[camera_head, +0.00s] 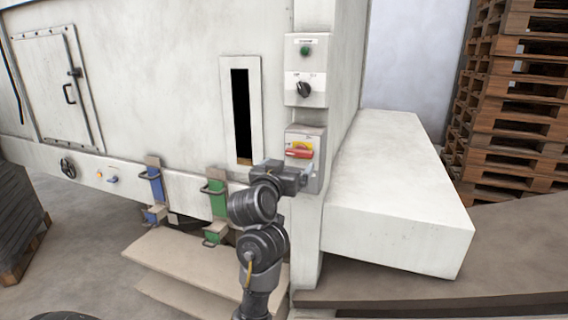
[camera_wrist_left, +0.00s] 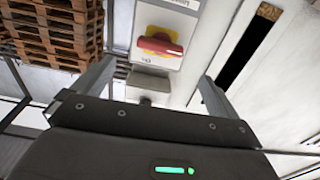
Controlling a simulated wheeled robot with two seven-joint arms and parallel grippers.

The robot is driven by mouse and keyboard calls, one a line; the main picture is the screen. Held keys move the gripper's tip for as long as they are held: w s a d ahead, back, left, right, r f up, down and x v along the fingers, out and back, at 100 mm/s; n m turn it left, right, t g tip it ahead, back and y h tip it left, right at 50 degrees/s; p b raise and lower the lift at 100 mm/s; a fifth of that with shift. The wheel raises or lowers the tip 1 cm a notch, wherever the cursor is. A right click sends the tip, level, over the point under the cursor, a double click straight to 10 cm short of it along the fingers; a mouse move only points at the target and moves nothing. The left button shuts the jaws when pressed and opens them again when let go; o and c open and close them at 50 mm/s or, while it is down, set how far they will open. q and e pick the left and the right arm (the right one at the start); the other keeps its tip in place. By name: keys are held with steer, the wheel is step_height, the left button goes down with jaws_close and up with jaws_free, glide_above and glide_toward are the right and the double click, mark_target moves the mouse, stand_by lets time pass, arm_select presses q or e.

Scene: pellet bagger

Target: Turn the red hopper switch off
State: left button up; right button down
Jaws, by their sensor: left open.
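The red hopper switch (camera_head: 299,151) is a red handle on a yellow plate, set in a grey box on the machine's post. In the head view its handle lies roughly level, slightly tilted. In the left wrist view the red switch (camera_wrist_left: 160,46) is ahead of the fingers, nearly level. My left gripper (camera_head: 308,171) is just below the switch, close to the box. In the left wrist view my left gripper (camera_wrist_left: 150,88) has its fingers wide apart with nothing between them; the handle appears beyond them. Contact does not show. My right gripper is in neither view.
Above is a grey box with a black knob (camera_head: 303,89) and a green button (camera_head: 305,52). A white ledge (camera_head: 400,190) juts out at the right. Green (camera_head: 217,199) and blue (camera_head: 155,186) clamps are left of my arm. Pallets (camera_head: 515,100) stand at the back right.

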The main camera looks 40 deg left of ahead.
arm_select(q)
steer(key=shift+p+v, duration=0.45)
steer(key=shift+v, duration=0.8)
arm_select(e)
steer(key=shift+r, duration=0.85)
arm_select(q)
steer(key=shift+w+f, duration=0.1)
